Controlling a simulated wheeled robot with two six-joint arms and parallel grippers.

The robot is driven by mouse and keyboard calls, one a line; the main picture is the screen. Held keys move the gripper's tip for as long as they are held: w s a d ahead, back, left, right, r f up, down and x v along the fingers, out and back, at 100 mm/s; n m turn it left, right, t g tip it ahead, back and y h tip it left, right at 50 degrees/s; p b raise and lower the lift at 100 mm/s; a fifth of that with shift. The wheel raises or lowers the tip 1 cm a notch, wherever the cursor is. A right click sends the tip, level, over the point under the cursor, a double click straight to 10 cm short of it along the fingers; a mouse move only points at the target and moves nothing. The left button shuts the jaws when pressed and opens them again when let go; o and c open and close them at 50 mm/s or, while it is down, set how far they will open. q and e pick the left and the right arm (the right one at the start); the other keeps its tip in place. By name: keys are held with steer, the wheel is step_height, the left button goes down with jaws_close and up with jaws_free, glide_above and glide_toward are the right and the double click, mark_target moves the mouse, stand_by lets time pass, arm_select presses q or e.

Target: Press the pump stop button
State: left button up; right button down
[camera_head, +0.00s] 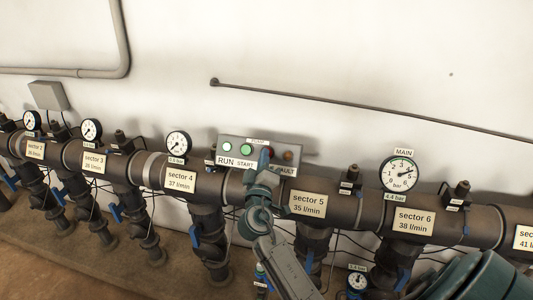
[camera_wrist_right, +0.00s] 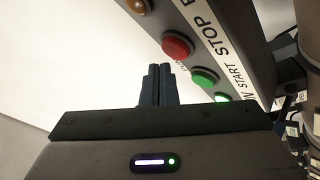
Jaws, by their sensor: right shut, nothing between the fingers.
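The grey pump control box (camera_head: 227,141) is on the wall behind the pipe. In the right wrist view, the red stop button (camera_wrist_right: 177,46) sits between the green start button (camera_wrist_right: 204,78) and an amber lamp (camera_wrist_right: 138,6). My right gripper (camera_head: 265,156) is in front of the box and hides most of the stop button in the head view. In the right wrist view its fingers (camera_wrist_right: 158,70) are shut and empty. Their tips are just below and left of the red button; I cannot tell the gap in depth. My left gripper is not seen.
The large manifold pipe (camera_head: 340,208) runs across below the box, with sector labels, valves and cables. The main gauge (camera_head: 399,174) stands to the right, the sector 4 gauge (camera_head: 178,144) to the left. The green run lamp (camera_head: 228,148) is lit. The wall above is mostly clear.

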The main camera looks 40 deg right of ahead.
steer(key=shift+w+d+f+b, duration=0.25)
steer(key=shift+d+b, duration=0.05)
steer(key=shift+b, duration=0.1)
steer(key=shift+w+d+f+b, duration=0.25)
steer(key=shift+w+d+b, duration=0.1)
steer(key=shift+b, duration=0.15)
stand_by(0.8)
steer(key=shift+s, duration=0.1)
steer(key=shift+s+a+r, duration=0.5)
steer(key=shift+a, duration=0.15)
steer(key=shift+s+a+r+p, duration=0.4)
steer(key=shift+s+a+r, duration=0.3)
steer(key=shift+a, duration=0.15)
steer(key=shift+s+a+r+p, duration=0.4)
steer(key=shift+s+a+r, duration=0.15)
steer(key=shift+s+a, duration=0.2)
steer(key=shift+f, duration=0.15)
